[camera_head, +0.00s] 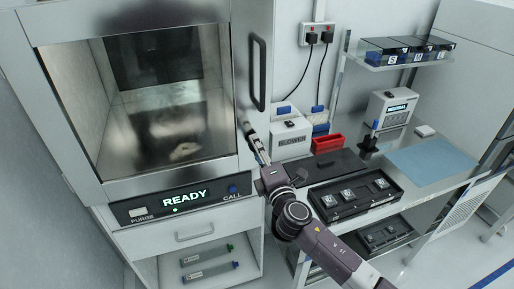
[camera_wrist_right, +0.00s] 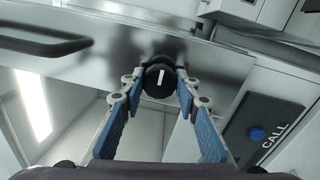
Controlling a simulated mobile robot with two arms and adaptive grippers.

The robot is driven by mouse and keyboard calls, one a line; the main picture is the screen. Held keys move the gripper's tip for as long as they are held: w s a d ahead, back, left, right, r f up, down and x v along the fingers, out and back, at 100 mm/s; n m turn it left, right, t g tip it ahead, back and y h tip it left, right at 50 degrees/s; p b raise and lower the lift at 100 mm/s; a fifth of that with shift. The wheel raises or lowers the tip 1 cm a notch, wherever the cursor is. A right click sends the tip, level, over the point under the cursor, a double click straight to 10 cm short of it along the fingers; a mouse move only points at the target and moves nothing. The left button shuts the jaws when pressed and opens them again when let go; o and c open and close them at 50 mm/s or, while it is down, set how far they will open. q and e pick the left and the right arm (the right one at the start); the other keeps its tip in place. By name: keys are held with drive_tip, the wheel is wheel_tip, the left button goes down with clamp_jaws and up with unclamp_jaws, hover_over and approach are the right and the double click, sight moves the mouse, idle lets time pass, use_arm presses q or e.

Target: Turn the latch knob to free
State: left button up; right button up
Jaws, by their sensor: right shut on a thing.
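The latch knob (camera_wrist_right: 158,81) is round and black with a white pointer line, mounted on the steel front of the handler. In the right wrist view the line stands nearly upright, tilted slightly. My right gripper (camera_wrist_right: 157,72) has its blue-padded fingers on both sides of the knob and is shut on it. In the head view my right gripper (camera_head: 251,137) reaches up to the door frame's right side, below the black door handle (camera_head: 257,73). The knob is hard to make out there. My left gripper is not in view.
The handler door (camera_head: 160,90) appears closed. Its panel (camera_head: 180,199) reads READY, with PURGE and a blue CALL button (camera_head: 232,189). Right of my arm, a bench holds a BLOWER box (camera_head: 291,139), a red bin (camera_head: 327,144) and a black tray (camera_head: 352,196). A blue mat (camera_head: 425,161) is bare.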

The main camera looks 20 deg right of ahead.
idle(0.3)
drive_tip(key=o, duration=1.2)
drive_tip(key=shift+c, duration=0.2)
drive_tip(key=s, duration=1.2)
drive_tip(key=shift+d+f, duration=0.15)
drive_tip(key=shift+f, duration=0.3)
